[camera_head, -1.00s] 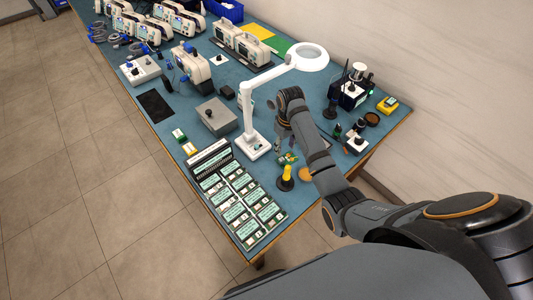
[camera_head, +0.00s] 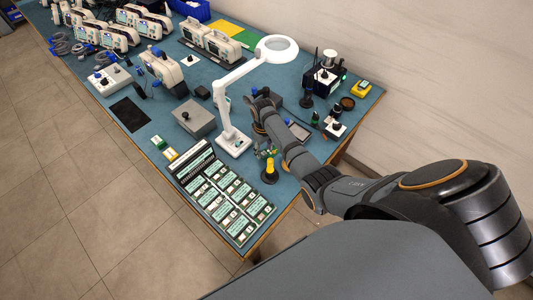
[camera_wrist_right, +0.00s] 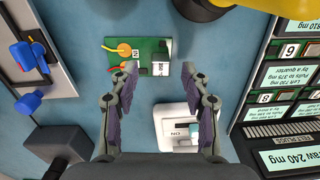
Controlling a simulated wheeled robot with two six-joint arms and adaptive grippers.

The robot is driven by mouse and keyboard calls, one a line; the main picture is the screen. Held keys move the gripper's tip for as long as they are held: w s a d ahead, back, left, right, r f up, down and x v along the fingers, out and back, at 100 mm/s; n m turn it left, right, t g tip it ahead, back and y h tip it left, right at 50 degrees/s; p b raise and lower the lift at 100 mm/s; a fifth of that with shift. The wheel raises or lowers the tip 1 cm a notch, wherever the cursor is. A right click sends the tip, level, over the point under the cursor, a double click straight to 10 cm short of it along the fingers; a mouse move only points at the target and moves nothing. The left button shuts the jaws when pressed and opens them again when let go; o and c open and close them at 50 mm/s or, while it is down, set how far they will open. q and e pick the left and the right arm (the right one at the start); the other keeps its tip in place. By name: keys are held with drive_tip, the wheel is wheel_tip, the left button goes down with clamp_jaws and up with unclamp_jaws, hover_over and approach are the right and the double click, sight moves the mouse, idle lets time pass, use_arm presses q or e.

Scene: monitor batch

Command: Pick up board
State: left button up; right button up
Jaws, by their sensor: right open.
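The board is a small green circuit board (camera_wrist_right: 150,46) with orange and red parts and a white label, lying on the blue bench top in the right wrist view. In the head view it is a small green patch (camera_head: 262,154) beside a yellow-topped black holder. My right gripper (camera_wrist_right: 160,70) is open and empty in the wrist view. Its left fingertip overlaps the board's lower edge; its right fingertip is just right of the board. Whether they touch cannot be told. In the head view the arm hides most of its fingers. My left gripper is out of view.
The yellow-topped holder (camera_head: 270,170) is near the board. A rack of labelled modules (camera_head: 222,196) sits at the bench's front edge. A grey box (camera_head: 193,118) is left of the lamp.

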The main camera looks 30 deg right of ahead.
drive_tip(key=shift+f, duration=0.95)
clamp_jaws()
drive_tip(key=shift+r, duration=0.1)
